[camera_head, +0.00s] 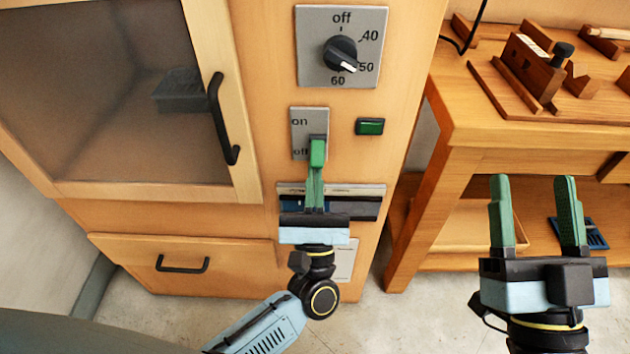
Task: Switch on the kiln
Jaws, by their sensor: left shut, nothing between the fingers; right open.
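The kiln (180,217) is a wooden cabinet with a glazed door and a control panel on its right side. A grey on/off switch plate (300,118) sits midway down the panel, with "on" at the top and "off" at the bottom. My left gripper (318,150) is shut and empty, its fingertips in front of the lower part of this plate. They hide the switch lever, and I cannot tell if they touch it. A green indicator (370,126) is right of the plate. My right gripper (535,190) is open and empty, in front of the workbench at right.
Above the switch, a dial (341,53) points near 50. The kiln door has a black handle (222,118), and the drawer below has another (182,265). A wooden workbench (480,125) with tools stands at right. A blue item (597,232) lies on its shelf.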

